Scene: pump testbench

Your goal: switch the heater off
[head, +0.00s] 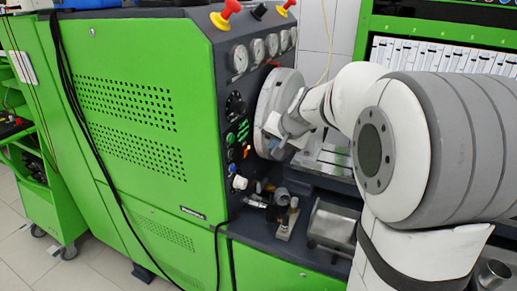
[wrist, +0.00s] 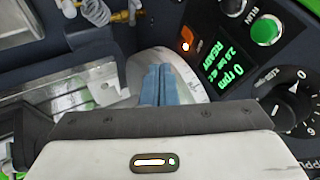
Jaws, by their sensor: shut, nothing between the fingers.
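A small control glowing orange (wrist: 186,45) sits on the dark panel in the wrist view, left of the green display (wrist: 222,62). Its label is too small to read, so I cannot tell for sure that it is the heater switch. In the head view a small orange spot (head: 246,153) shows below the display. My gripper (wrist: 160,70) is shut and empty, its blue-grey fingers in front of a pale round disc (wrist: 135,65). The fingertips appear below and left of the orange control in the wrist view; whether they touch anything is unclear.
The display reads 0 rpm, 2.0 bar, READY. A green RUN button (wrist: 265,30) and a black dial (wrist: 290,95) are close by. In the head view, gauges (head: 257,50), red-yellow knobs (head: 226,14) and fittings (head: 283,198) surround the panel. A metal tray (head: 333,224) stands below.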

